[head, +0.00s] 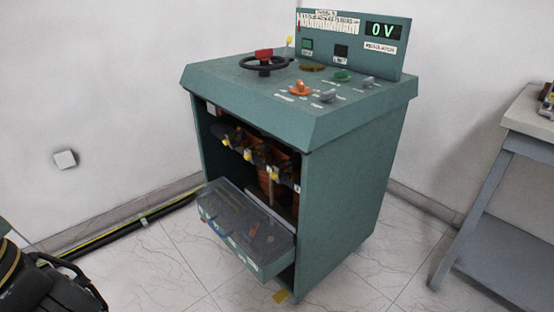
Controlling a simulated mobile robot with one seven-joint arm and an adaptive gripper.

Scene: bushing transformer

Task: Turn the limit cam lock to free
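The teal transformer control cabinet (345,205) stands in the middle of the head view. Its sloped top carries an orange knob (300,88), a grey knob (327,96), a second grey knob (367,83) and a green knob (342,76). The labels are too small to read, so I cannot tell which control is the limit cam lock or its setting. My gripper (85,296) shows as a dark, partly cut-off shape at the lower left, well away from the cabinet. Its fingers cannot be made out clearly.
A black handwheel with a red hub (264,55) sits on the top's left. The upright panel's display (382,31) reads 0 V. A grey bench (525,125) stands right; cables (150,215) run along the left wall.

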